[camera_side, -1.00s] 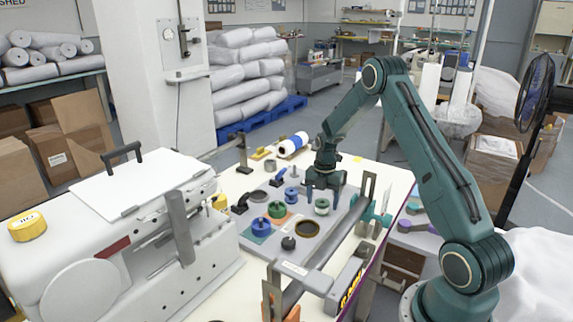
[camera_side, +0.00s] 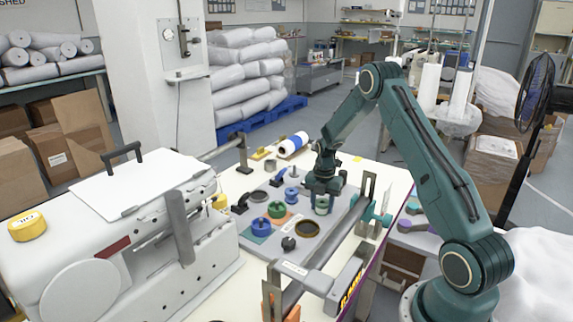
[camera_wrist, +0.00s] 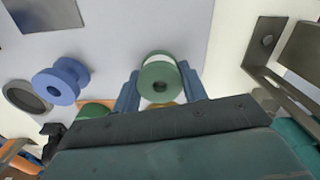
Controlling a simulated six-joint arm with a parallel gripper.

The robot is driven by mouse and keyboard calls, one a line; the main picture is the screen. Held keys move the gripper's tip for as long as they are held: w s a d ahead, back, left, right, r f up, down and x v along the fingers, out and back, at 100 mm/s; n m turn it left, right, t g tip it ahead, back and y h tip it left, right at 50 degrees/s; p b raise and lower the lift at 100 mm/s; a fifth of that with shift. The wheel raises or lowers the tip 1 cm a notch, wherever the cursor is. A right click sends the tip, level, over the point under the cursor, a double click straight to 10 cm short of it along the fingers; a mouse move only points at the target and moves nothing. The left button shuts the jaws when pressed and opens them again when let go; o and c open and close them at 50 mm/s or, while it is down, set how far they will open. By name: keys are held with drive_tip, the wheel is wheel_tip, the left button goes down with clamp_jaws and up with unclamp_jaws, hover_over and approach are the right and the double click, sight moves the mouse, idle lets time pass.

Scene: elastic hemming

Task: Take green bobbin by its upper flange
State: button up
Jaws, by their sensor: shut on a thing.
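A green-flanged bobbin with a pale winding (camera_side: 321,207) stands on the grey board, at the right of its group. In the wrist view the same bobbin (camera_wrist: 159,82) shows its green flange and centre hole. My gripper (camera_side: 321,196) is over it from above, with its blue fingers (camera_wrist: 160,91) on either side of the flange. It is shut on the bobbin. The bobbin's top is partly hidden by the gripper in the side view. Another green bobbin (camera_side: 277,210) sits on an orange square to the left; it is mostly hidden in the wrist view.
A blue bobbin (camera_side: 261,225) sits on a teal square, and another blue bobbin (camera_side: 291,196) stands close to my gripper's left. A dark ring dish (camera_side: 307,229) lies in front. A metal upright (camera_side: 369,190) stands to the right. The sewing machine (camera_side: 120,240) fills the left.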

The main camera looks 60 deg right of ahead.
drive_tip(key=shift+r, duration=0.25)
drive_tip(key=shift+r, duration=2.3)
